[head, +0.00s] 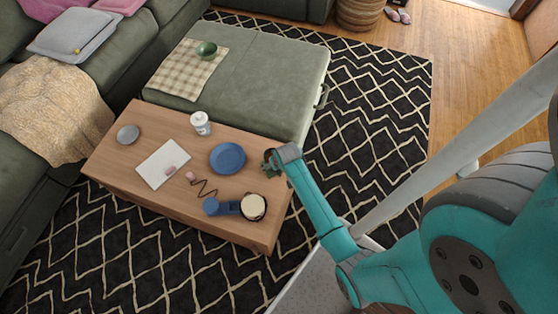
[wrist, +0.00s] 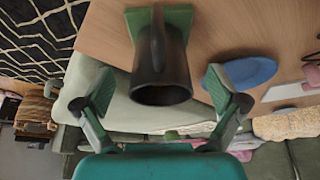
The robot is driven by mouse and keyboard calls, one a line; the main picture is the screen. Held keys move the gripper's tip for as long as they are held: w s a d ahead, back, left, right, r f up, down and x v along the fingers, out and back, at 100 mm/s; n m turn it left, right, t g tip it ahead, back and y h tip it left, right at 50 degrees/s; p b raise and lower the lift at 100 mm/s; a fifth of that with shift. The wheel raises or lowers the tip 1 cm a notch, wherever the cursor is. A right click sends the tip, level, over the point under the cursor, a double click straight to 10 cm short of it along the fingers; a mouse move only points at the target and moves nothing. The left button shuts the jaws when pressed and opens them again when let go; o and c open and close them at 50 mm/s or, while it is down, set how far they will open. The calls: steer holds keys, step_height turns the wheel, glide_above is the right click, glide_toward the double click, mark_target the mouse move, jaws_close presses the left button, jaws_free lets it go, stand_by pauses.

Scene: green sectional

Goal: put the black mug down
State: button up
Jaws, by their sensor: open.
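The black mug (wrist: 160,75) stands upright on a green square mat (wrist: 182,17) on the wooden table (wrist: 105,32), in the wrist view. Its open rim and handle show. My gripper (wrist: 160,84) is open, with one fingertip to each side of the mug and a gap on both sides. In the head view my gripper (head: 273,161) is at the right end of the table (head: 120,177), right of the blue plate. There the mug is not clearly seen, mostly hidden by the gripper.
A blue plate (head: 227,158), a white jar (head: 200,123), a white pad (head: 163,163), a grey dish (head: 127,134) and a blue item with a cream round top (head: 253,207) are on the table. A green ottoman (head: 265,75) stands behind it. The patterned rug has free room at right.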

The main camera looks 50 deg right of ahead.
steer(key=v, duration=0.7)
steer(key=shift+r, duration=0.1)
steer(key=s+a+r+n+t, duration=0.1)
steer(key=s+a+r+t, duration=0.2)
steer(key=s+a, duration=0.4)
steer(key=s+a+r+n+t, duration=0.1)
steer(key=s+a+r+t, duration=0.15)
steer(key=s+a, duration=0.4)
steer(key=s+a+r+n+t, duration=0.1)
steer(key=s+r, duration=0.3)
steer(key=r, duration=0.3)
steer(key=s+a+r+n+t+y, duration=0.1)
steer(key=s+a+r+t, duration=0.1)
steer(key=s+r, duration=0.3)
steer(key=s+a+r+n+t+y, duration=0.1)
steer(key=s+r, duration=0.3)
steer(key=r, duration=0.7)
steer(key=shift+s+a+t, duration=0.2)
steer(key=shift+a+t, duration=0.45)
steer(key=shift+a, duration=0.05)
